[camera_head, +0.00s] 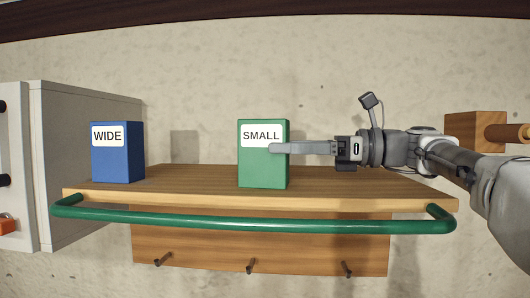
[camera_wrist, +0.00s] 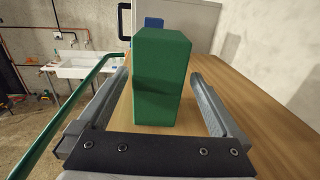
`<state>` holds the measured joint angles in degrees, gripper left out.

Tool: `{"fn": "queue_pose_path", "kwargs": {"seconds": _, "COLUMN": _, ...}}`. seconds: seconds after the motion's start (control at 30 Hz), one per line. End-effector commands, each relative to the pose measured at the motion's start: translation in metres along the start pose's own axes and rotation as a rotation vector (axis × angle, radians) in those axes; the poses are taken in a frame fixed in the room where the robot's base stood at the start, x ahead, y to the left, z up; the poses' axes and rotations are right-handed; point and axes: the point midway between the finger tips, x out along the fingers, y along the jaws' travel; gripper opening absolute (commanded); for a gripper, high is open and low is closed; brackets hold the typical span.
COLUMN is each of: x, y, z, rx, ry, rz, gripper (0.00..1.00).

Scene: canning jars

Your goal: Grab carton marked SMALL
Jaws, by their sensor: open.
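The green carton (camera_head: 263,170) marked SMALL stands upright on the wooden shelf (camera_head: 200,180). It also shows in the wrist view (camera_wrist: 160,85), between the two fingers. My gripper (camera_head: 285,149) comes in from the right at about the carton's mid to upper height. In the wrist view my gripper (camera_wrist: 160,100) is open, with one finger on each side of the carton and visible gaps on both sides. In the head view the near finger overlaps the carton's front; the far finger is hidden.
A blue carton (camera_head: 118,160) marked WIDE stands at the shelf's left; it shows partly behind the green one (camera_wrist: 154,22). A green rail (camera_head: 250,223) runs along the shelf's front edge. A grey cabinet (camera_head: 70,160) is at left, a wall behind. Shelf between the cartons is clear.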

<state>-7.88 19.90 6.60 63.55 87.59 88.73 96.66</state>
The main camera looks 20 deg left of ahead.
Motion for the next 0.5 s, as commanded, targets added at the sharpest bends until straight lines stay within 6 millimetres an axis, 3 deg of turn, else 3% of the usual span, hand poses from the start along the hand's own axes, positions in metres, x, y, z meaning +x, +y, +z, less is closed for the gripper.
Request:
{"fn": "queue_pose_path", "kwargs": {"seconds": 0.23, "x": 0.037, "y": 0.003, "z": 0.001, "rx": 0.001, "ry": 0.0, "rz": 0.004, "gripper": 1.0}}
{"fn": "queue_pose_path", "kwargs": {"seconds": 0.5, "x": 0.045, "y": 0.002, "z": 0.0, "rx": 0.0, "ry": 0.0, "rz": 0.0, "gripper": 1.0}}
